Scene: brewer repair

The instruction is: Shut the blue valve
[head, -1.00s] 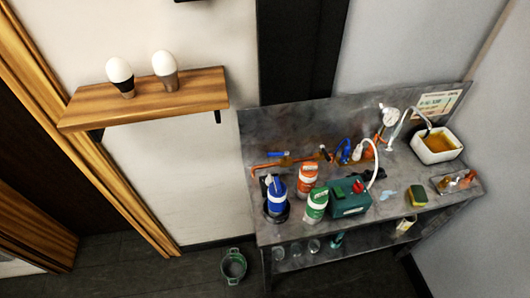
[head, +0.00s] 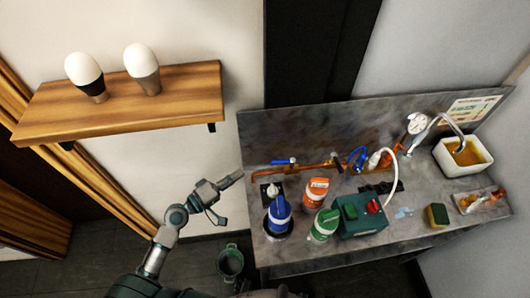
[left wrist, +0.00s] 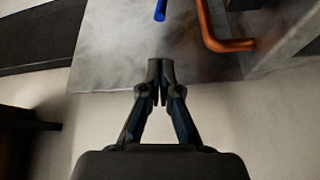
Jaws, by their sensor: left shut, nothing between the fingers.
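The blue valve handle (head: 283,161) sits on the copper pipe (head: 300,169) along the bench's back panel, left of centre. A second blue handle (head: 359,156) stands farther right on the same piping. My left gripper (head: 238,176) is shut and empty, left of the bench's left edge and short of the pipe's left end. In the left wrist view the shut fingers (left wrist: 160,66) point at the grey panel, with a blue handle end (left wrist: 160,10) at the top edge and the copper pipe bend (left wrist: 228,42) to its right. My right gripper is not in view.
Blue, orange and green bottles (head: 279,214) stand on the bench front with a green pump box (head: 360,215). A white basin (head: 462,156) and a sponge (head: 437,215) are at the right. A shelf (head: 120,104) with two bulbs overhangs at upper left. A bucket (head: 230,262) stands on the floor.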

